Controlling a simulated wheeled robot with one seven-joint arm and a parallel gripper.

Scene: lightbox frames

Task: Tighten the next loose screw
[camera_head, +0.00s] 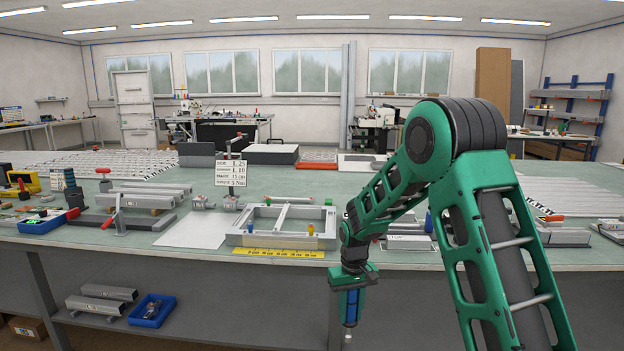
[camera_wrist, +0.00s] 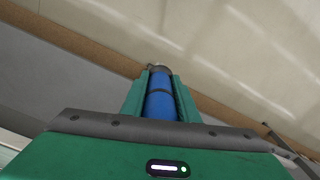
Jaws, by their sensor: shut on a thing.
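My gripper (camera_head: 352,284) is shut on a blue cylindrical tool (camera_head: 351,304), which points down in front of the bench's front edge. The tool also shows in the wrist view (camera_wrist: 160,104), between the green fingers (camera_wrist: 160,95). A light grey rectangular frame (camera_head: 245,240) lies on the bench, left of my gripper. I cannot tell which screw is loose; the screws are too small to make out.
A yellow marked strip (camera_head: 278,253) lies along the frame's front. A printed card (camera_head: 231,172) stands behind it. Red-handled clamps (camera_head: 110,212) and metal bars stand at the left. A blue tray (camera_head: 152,310) sits on the lower shelf. A white sheet (camera_head: 193,230) lies flat left of the frame.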

